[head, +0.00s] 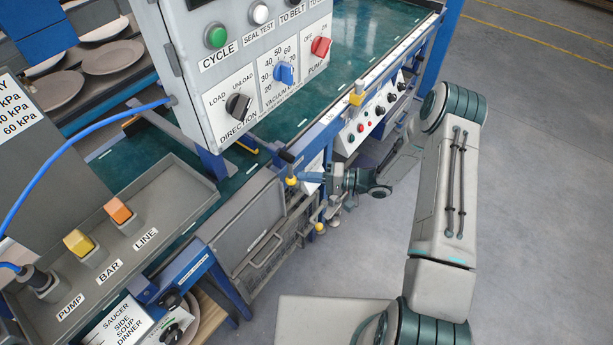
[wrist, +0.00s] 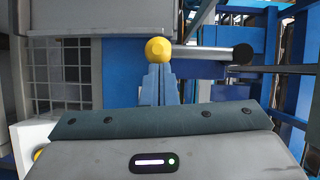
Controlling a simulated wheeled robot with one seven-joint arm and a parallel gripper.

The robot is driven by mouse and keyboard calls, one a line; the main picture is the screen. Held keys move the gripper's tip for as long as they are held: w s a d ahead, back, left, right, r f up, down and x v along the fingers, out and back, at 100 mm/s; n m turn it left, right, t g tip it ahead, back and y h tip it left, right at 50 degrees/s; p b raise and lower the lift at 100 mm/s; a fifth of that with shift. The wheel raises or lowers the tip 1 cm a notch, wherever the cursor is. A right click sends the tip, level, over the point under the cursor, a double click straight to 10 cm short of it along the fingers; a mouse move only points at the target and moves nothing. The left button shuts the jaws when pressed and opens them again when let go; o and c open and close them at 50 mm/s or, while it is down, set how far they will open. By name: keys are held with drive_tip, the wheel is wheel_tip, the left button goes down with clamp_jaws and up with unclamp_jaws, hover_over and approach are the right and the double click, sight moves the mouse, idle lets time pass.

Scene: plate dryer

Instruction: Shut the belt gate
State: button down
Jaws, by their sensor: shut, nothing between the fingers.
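A yellow ball knob (head: 291,181) sits at the belt's near edge, at the end of a short metal rod with a black end (head: 287,156). In the wrist view the yellow knob (wrist: 158,50) is straight ahead, and the rod (wrist: 200,52) runs right to its black end (wrist: 243,52). My gripper (head: 302,177) is shut and empty, its blue fingers pointing at the knob. In the wrist view the fingertips (wrist: 159,68) end just below the knob; I cannot tell whether they touch it. Which panel is the belt gate, and how far it stands open, is unclear.
A grey control box (head: 245,65) with knobs hangs over the green belt (head: 345,60). A second small control panel (head: 370,115) is on the machine's side. A grey switch tray (head: 150,215) is at left. Grey floor (head: 540,180) at right is clear.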

drive_tip(key=shift+a, duration=0.1)
drive_tip(key=w+d+r+b, duration=0.1)
drive_tip(key=d+b, duration=0.1)
drive_tip(key=d, duration=1.1)
drive_tip(key=shift+w+r+b, duration=0.2)
drive_tip(key=shift+w+b, duration=0.1)
drive_tip(key=shift+b, duration=0.1)
